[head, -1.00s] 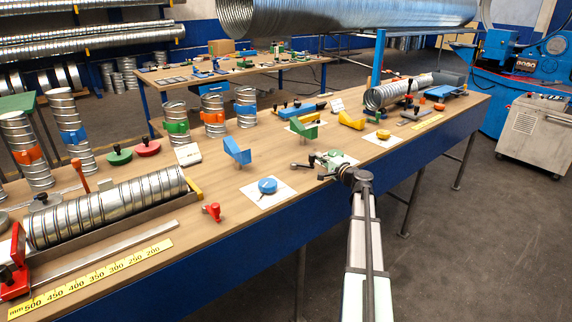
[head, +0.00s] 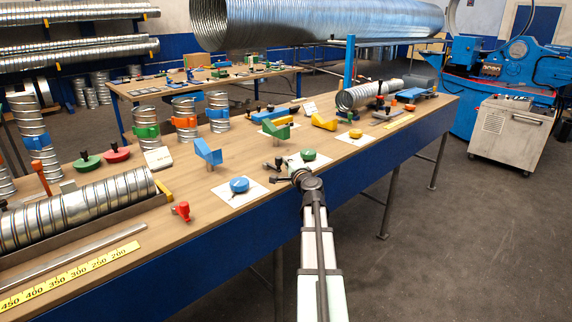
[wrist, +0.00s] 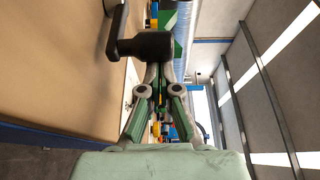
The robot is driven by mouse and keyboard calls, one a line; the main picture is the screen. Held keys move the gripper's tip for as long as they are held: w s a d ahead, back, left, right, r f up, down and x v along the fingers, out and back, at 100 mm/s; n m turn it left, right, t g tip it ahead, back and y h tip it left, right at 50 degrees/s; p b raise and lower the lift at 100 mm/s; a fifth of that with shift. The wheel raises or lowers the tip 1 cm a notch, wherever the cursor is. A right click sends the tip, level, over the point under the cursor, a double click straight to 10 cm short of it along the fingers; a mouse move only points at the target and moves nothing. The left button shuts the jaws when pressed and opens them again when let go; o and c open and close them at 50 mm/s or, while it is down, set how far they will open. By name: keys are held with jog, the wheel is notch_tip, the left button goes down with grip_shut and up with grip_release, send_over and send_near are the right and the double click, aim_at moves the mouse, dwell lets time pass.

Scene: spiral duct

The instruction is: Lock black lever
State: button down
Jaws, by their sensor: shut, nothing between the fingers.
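The black lever (head: 277,164) stands on the table near its front edge, left of the green knob. In the wrist view the lever (wrist: 146,45) is large, just beyond my fingertips, with its bar reaching left and a bent end at upper left. My gripper (wrist: 160,72) is shut and empty, its tips pointing at the lever's dark block. I cannot tell whether they touch. In the head view my gripper (head: 279,180) is small and dark, low in front of the lever at the table edge. The lever's base is partly hidden.
The green knob (head: 308,155) on a white plate is close to the right of the lever. The blue knob (head: 239,184) on a white card and the blue bracket (head: 208,152) are to the left. The red clamp (head: 181,210) is further left.

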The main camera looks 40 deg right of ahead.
jog(key=shift+a, duration=0.35)
jog(key=shift+s+a+f, duration=0.1)
jog(key=shift+s+a, duration=0.1)
jog(key=a+b+v, duration=0.1)
jog(key=v, duration=0.8)
jog(key=shift+w+b, duration=0.2)
jog(key=shift+b, duration=0.1)
